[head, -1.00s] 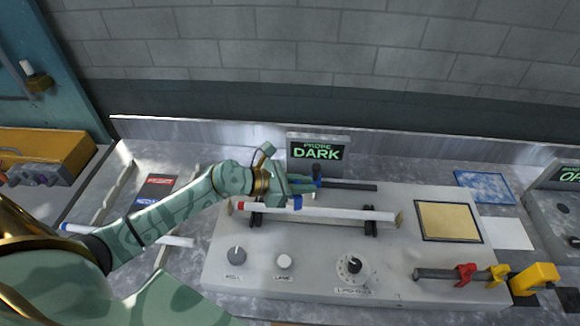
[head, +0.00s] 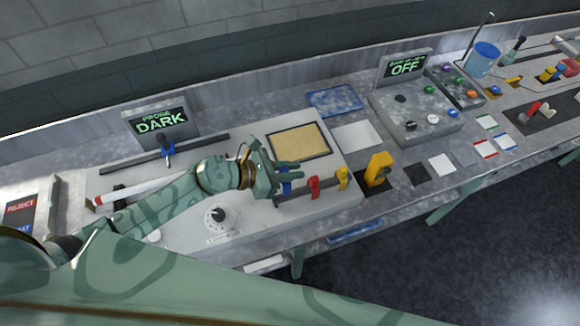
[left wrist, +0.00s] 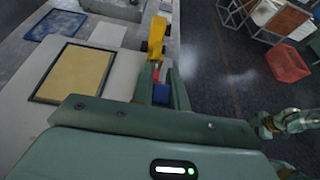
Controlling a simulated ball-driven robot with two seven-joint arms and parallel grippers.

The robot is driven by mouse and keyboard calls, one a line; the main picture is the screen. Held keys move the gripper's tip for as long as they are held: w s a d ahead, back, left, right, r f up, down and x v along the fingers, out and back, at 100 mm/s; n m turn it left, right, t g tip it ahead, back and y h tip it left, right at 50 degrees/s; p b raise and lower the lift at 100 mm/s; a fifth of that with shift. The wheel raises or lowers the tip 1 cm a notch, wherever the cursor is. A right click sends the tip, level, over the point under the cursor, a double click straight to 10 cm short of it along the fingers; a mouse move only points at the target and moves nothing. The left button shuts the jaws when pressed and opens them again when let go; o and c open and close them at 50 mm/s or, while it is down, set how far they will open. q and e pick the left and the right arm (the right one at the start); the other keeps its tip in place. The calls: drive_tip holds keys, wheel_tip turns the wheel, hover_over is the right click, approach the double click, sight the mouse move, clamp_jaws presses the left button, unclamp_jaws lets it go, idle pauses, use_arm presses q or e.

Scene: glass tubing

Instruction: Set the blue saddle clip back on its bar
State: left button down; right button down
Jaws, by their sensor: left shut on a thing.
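The blue saddle clip (head: 286,188) is between the fingers of my left gripper (head: 288,176), which is shut on it. The clip also shows in the left wrist view (left wrist: 161,94), partly hidden by the fingers. The dark bar (head: 328,184) runs along the front right of the grey panel. A red clip (head: 314,187) and a yellow clip (head: 343,178) sit on it. The blue clip is left of the red one, at the bar's left part. I cannot tell whether it touches the bar. In the left wrist view, a green jointed part of mine (left wrist: 290,121) shows at right; its fingers are unclear.
A yellow block (head: 378,168) stands just beyond the bar's right end. A gold plate (head: 298,140) lies behind my gripper. A white tube (head: 150,187), a knob (head: 216,216) and the DARK display (head: 160,122) are to the left. The bench's front edge is close to the bar.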

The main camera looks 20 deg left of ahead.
use_arm(q)
wheel_tip(320, 180, down, 5)
drive_tip(key=b, duration=0.4)
drive_tip(key=shift+r, duration=0.15)
drive_tip(key=shift+a+f+b, duration=0.1)
drive_tip(key=shift+f+b, duration=1.6)
drive_tip(key=shift+f, duration=0.05)
drive_tip(key=c, duration=1.3)
unclamp_jaws()
